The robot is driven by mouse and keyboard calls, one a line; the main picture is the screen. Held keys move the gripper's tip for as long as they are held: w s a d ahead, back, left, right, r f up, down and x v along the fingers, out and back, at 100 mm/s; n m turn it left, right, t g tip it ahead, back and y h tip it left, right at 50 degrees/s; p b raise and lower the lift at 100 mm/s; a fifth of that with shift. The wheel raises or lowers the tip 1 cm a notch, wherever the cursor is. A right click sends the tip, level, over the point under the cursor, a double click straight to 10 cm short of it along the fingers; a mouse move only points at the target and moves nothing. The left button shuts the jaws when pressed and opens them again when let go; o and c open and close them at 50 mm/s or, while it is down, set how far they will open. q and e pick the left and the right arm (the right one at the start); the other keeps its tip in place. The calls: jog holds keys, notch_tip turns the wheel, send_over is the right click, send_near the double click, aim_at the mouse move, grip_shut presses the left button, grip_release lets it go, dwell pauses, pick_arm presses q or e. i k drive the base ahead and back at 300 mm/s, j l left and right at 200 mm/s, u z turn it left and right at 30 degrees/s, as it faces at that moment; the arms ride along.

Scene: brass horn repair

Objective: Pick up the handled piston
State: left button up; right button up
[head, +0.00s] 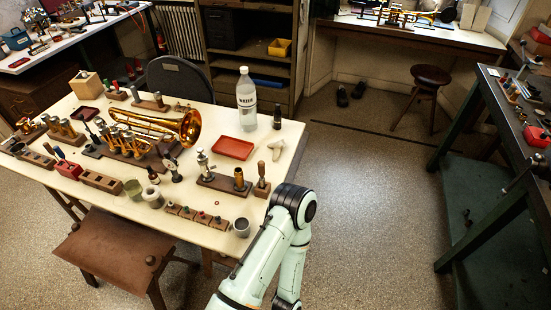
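The work table (70,215) holds a brass trumpet (160,125) and several small valve parts. A silver upright part (204,163) stands at the left end of a dark wooden board (222,184), with a brass-coloured cylinder (239,178) at the board's right end. A silver and dark part with a round top (172,168) stands left of that board. Several silver-topped parts stand by the trumpet. I cannot tell which of these is the handled piston. One of my arms bends at the table's right edge; neither gripper is in view.
A water bottle (246,98), a red tray (233,148) and a white forked piece (276,148) are at the table's right. Metal cups (241,228) and small wooden blocks line the front. A stool (102,250) stands in front. Open floor lies right.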

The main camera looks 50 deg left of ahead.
aim_at(261, 164)
jog(key=i+u, duration=0.45)
jog(key=i, duration=0.25)
jog(key=i+l+u, duration=0.1)
jog(key=i+u, duration=0.4)
jog(key=i, duration=0.2)
jog(key=i+u, duration=0.6)
jog(key=u, duration=0.2)
jog(key=i+l+u, duration=0.25)
jog(key=u, duration=1.95)
